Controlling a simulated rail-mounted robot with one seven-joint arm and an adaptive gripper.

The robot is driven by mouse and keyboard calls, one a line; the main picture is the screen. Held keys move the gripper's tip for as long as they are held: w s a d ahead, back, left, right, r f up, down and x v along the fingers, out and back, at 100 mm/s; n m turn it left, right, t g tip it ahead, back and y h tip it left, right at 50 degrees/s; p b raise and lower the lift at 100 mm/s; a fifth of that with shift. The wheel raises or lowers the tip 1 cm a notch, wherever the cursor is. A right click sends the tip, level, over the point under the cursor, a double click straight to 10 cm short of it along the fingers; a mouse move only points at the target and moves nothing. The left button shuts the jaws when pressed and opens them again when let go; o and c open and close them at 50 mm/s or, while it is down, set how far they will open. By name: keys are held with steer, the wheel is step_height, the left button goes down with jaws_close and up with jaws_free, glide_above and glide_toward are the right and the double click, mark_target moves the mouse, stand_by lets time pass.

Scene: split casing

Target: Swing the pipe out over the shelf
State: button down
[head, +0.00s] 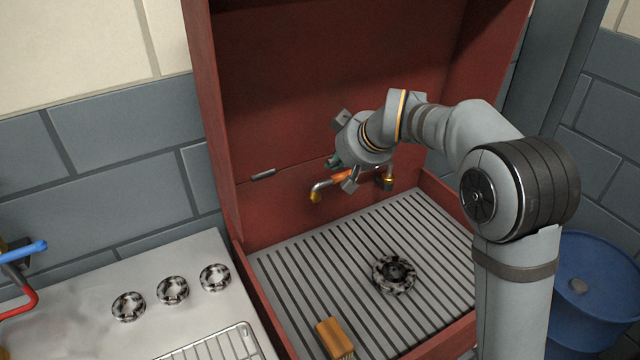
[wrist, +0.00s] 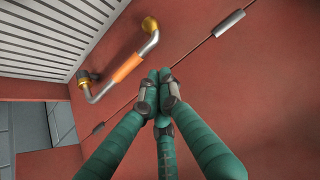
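The pipe (head: 326,184) is a thin metal tube with an orange sleeve and a brass nozzle at its left end. It runs roughly along the red back wall from a brass joint (head: 388,183) on the right. In the wrist view the pipe (wrist: 104,91) shows whole, its orange sleeve left of my gripper. My gripper (wrist: 160,84) has its teal fingers drawn together at the tips, with nothing seen between them, apart from the pipe. In the head view my gripper (head: 334,163) is by the back wall, partly hiding the pipe. The slatted grey shelf (head: 330,260) lies below.
A dark wheel-like part (head: 394,273) and an orange-brown brush (head: 334,338) lie on the slats. Red casing walls (head: 217,120) rise at the sides. Several round parts (head: 172,290) and a wire rack (head: 215,347) are on the left counter. A blue barrel (head: 590,290) stands right.

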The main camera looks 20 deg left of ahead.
steer(key=shift+w, duration=0.1)
stand_by(0.3)
steer(key=p+x, duration=0.2)
steer(key=x, duration=0.6)
steer(key=shift+w+a+f, duration=0.2)
steer(key=shift+f, duration=0.1)
steer(key=shift+w+a+f, duration=0.25)
steer(key=shift+f, duration=0.2)
steer(key=shift+s+f, duration=0.1)
steer(key=shift+s, duration=0.05)
